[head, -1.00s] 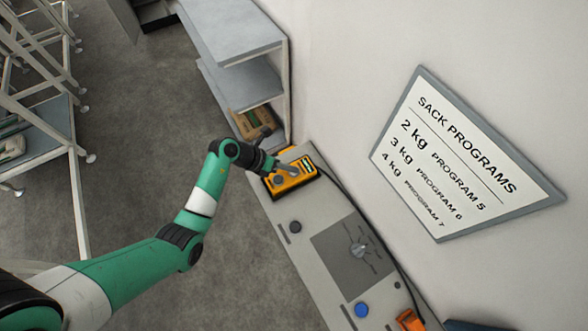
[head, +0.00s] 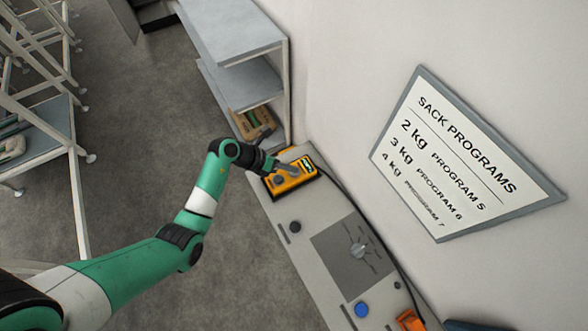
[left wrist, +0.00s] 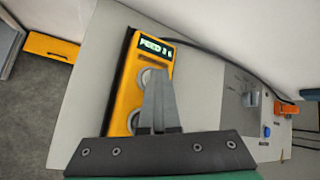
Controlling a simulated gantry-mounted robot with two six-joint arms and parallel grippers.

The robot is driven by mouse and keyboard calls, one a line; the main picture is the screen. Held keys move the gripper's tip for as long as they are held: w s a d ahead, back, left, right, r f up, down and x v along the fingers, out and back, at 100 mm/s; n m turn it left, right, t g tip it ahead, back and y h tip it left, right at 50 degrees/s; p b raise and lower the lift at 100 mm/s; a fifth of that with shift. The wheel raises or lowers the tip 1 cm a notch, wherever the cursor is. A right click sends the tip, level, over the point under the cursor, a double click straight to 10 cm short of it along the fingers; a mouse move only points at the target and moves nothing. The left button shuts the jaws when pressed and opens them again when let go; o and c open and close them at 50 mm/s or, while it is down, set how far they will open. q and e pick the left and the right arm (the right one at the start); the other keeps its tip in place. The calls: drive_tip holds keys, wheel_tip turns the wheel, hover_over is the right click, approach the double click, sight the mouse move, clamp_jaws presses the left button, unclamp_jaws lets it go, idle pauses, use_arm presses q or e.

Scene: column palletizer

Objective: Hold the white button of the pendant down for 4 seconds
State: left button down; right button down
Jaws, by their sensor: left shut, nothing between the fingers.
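The orange pendant (head: 305,172) lies at the far end of the grey console; it also shows in the left wrist view (left wrist: 122,100). Its dark display (left wrist: 151,50) has light text that seems to begin with "FEED". My right gripper is out of view.
The console (head: 310,215) also carries a knob (head: 358,250), a blue button (head: 361,310) and an orange device (head: 410,320). A dark cable runs along the wall side. A grey shelf (head: 245,90) stands beyond the pendant. A sack programs sign (head: 460,160) hangs on the wall.

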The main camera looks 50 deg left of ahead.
use_arm(q)
drive_tip(key=shift+r, duration=0.1)
idle(0.7)
drive_tip(key=shift+r+p, duration=0.7)
drive_tip(key=shift+p, duration=0.35)
wheel_tip(320, 180, up, 5)
drive_tip(key=p, duration=0.5)
drive_tip(key=shift+r+p, duration=0.1)
drive_tip(key=shift+p, duration=0.3)
